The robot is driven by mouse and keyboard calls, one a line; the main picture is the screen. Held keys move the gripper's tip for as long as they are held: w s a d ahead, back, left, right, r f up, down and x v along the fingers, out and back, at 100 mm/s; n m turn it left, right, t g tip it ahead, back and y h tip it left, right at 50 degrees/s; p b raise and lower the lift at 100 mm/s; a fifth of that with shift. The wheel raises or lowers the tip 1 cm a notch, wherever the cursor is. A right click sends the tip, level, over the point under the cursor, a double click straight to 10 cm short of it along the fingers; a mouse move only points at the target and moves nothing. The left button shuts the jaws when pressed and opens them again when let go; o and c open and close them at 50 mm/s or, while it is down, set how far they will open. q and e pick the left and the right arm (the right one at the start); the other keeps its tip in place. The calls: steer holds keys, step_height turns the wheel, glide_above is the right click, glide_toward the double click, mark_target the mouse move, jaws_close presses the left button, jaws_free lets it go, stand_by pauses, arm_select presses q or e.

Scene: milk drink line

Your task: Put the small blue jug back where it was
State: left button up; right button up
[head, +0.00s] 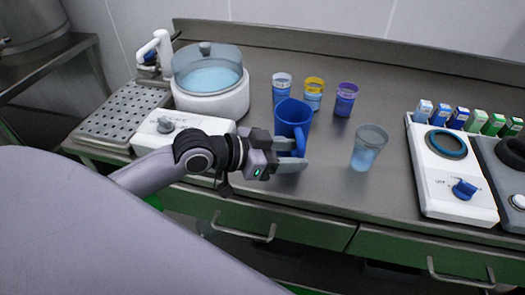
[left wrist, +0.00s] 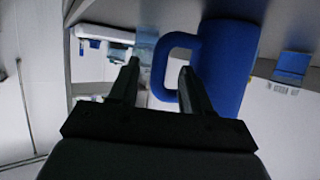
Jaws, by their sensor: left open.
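The small blue jug (head: 293,115) stands upright on the steel counter in the middle of the head view. Its handle points toward the front. My left gripper (head: 291,155) is at the handle side of the jug, with its fingers open. In the left wrist view the jug (left wrist: 234,62) is right of centre, and its handle shows in the gap between the two open fingertips (left wrist: 159,68). I cannot tell whether either finger touches it. My right gripper is not in view.
A clear glass with pale blue liquid (head: 368,150) stands right of the jug. Several small cups, one yellow-rimmed (head: 313,92), stand behind it. A white heater with a glass pot (head: 208,75) is left; a white appliance (head: 450,175) and cartons are right.

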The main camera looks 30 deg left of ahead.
arm_select(q)
steer(key=v, duration=0.6)
steer(key=shift+s+a+r, duration=0.3)
steer(key=shift+s+r, duration=0.05)
steer(key=shift+s, duration=0.15)
